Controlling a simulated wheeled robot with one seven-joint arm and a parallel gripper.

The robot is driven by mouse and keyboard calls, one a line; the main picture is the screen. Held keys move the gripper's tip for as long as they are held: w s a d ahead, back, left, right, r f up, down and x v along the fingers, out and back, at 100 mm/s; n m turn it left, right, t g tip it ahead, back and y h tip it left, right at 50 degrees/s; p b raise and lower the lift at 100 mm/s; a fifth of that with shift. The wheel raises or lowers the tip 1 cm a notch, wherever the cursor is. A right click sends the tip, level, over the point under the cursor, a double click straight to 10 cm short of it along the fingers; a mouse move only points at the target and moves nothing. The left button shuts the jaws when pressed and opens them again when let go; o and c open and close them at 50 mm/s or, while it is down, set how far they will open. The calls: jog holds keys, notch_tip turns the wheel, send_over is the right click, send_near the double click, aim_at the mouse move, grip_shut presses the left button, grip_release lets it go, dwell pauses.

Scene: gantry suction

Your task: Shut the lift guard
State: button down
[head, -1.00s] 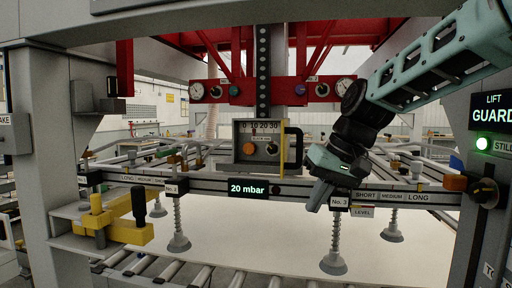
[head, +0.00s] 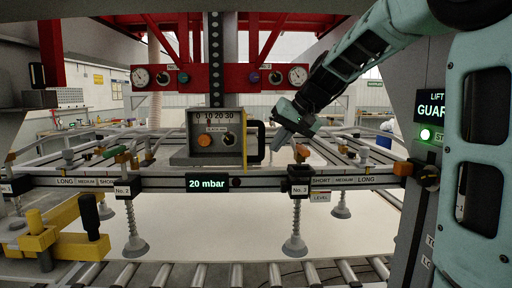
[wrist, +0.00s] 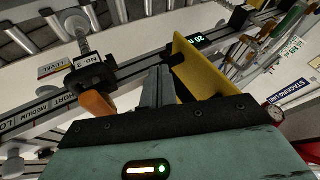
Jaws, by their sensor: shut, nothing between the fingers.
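The control box (head: 180,150) hangs at the beam's middle, with a scale, an orange knob and a black knob. A narrow yellow plate (head: 244,138), which looks like the lift guard, stands at its right edge. A black loop handle (head: 262,141) is on that plate's right side. In the wrist view the yellow plate (wrist: 196,68) stands out as a broad panel just right of my fingers. My gripper (head: 277,146) is shut and empty, pointing down-left to the right of the handle. Its closed fingers also show in the wrist view (wrist: 158,88). Contact cannot be told.
The beam (head: 160,183) runs across below, with suction cups (head: 294,246) hanging over a pale sheet (head: 220,235). A yellow clamp (head: 65,240) stands at left. A lit guard sign with a green lamp (head: 425,134) is on the right post. Rollers line the front.

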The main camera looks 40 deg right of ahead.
aim_at(261, 149)
jog(key=w+a+f+p, duration=0.2)
jog(key=w+a, duration=0.1)
jog(key=shift+w, duration=0.1)
jog(key=shift+w+a+f+p, duration=0.25)
jog(key=shift+w+a+p, duration=0.1)
jog(key=shift+a, duration=0.15)
jog(key=shift+a, duration=0.1)
